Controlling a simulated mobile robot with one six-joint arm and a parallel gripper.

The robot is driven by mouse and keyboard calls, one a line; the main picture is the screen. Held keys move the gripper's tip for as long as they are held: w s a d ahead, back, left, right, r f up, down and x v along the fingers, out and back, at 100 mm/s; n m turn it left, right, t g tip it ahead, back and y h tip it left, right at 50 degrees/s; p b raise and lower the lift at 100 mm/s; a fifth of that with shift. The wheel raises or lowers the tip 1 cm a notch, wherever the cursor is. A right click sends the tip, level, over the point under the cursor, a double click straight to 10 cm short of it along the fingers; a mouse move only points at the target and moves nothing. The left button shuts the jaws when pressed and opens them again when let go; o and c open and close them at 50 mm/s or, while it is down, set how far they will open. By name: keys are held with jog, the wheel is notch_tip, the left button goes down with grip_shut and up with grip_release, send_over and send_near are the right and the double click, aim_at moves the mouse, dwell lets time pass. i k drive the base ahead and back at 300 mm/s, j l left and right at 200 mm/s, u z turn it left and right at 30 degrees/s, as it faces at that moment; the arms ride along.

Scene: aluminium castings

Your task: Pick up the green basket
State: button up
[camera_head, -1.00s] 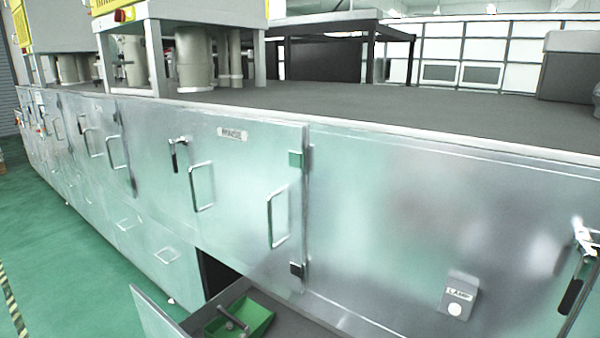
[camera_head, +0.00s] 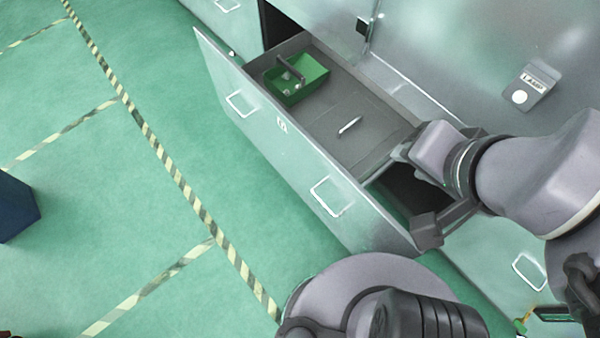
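The green basket (camera_head: 308,84) is a small open box with a dark handle across it and a few small pale items inside. It sits in the far end of an open metal drawer (camera_head: 294,155), in the upper middle of the head view. My gripper (camera_head: 412,192) is at the drawer's near right end, well to the right of and below the basket. Its two dark fingers are spread wide, and nothing shows held between them. My arm hides part of the drawer's near end.
A flat grey panel with a pale handle (camera_head: 350,125) lies in the drawer beside the basket. The drawer's raised front borders it on the left. A metal cabinet with a lamp plate (camera_head: 532,87) stands behind.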

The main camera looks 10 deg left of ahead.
aim_at(304, 69)
jog(key=i+j+z, duration=0.1)
jog(key=j, duration=0.35)
jog(key=i+j+z, duration=0.1)
jog(key=i+j, duration=0.15)
jog(key=j, duration=0.2)
jog(key=i+j+z, duration=0.1)
jog(key=j, duration=0.35)
jog(key=i+j+z, duration=0.1)
jog(key=j, duration=0.4)
jog(key=i+j+z, duration=0.1)
jog(key=j, duration=0.4)
jog(key=i+j+z, duration=0.1)
jog(key=j, duration=0.4)
jog(key=i, duration=0.1)
